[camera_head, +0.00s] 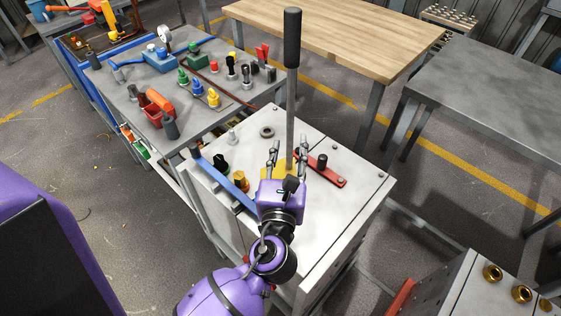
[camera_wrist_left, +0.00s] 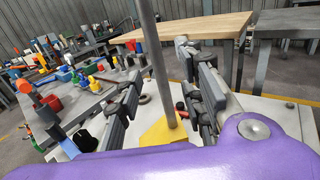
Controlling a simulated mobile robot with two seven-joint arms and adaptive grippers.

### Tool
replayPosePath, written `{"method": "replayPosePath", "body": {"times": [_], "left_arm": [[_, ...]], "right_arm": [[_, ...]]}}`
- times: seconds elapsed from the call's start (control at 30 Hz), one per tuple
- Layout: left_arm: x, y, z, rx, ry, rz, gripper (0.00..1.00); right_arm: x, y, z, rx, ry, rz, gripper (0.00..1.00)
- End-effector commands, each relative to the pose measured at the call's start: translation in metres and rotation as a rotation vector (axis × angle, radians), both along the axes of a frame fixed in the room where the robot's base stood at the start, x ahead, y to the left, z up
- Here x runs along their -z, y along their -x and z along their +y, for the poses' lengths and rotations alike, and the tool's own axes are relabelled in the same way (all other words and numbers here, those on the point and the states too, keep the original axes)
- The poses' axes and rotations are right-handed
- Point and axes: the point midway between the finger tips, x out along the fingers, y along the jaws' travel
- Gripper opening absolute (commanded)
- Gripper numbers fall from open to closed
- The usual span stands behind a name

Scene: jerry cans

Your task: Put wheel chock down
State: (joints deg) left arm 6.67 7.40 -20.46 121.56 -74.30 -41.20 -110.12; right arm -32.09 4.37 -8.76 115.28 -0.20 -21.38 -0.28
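A yellow block (camera_head: 267,173), which looks like the wheel chock, rests on the white cabinet top (camera_head: 335,215). A grey rod (camera_head: 290,110) with a black grip (camera_head: 292,40) stands upright, its lower end at the yellow block. My left gripper (camera_head: 289,149) is open, with its fingers apart on either side of the rod. The left wrist view shows the rod (camera_wrist_left: 155,60) between the spread fingers (camera_wrist_left: 165,98) and the yellow block (camera_wrist_left: 163,132) below; I see no clear finger contact. The gripper partly hides the block in the head view. My right gripper is not in view.
A red bar (camera_head: 322,172), a grey ring (camera_head: 267,132) and a blue bar (camera_head: 222,178) lie on the cabinet top. A grey workbench (camera_head: 125,85) with several tools stands at left. A wooden table (camera_head: 350,30) and a bare grey table (camera_head: 500,85) stand behind.

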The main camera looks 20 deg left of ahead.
Motion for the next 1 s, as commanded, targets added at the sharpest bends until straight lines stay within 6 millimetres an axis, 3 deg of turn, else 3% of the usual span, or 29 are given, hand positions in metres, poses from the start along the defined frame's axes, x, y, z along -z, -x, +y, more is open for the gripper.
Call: {"method": "replayPosePath", "body": {"times": [0.33,0.67,0.93,1.0], "left_arm": [[-0.008,-0.046,0.015,0.002,0.002,-0.003,0.36],[-0.006,-0.052,0.017,0.001,0.004,0.000,0.36],[-0.006,-0.052,0.017,0.002,0.004,0.000,0.00],[-0.006,-0.052,0.017,0.002,0.004,0.000,0.00]], "right_arm": [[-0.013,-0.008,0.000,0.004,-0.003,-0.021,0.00],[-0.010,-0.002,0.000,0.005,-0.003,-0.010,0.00],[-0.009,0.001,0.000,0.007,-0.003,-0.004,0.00],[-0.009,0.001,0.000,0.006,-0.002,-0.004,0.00]]}}
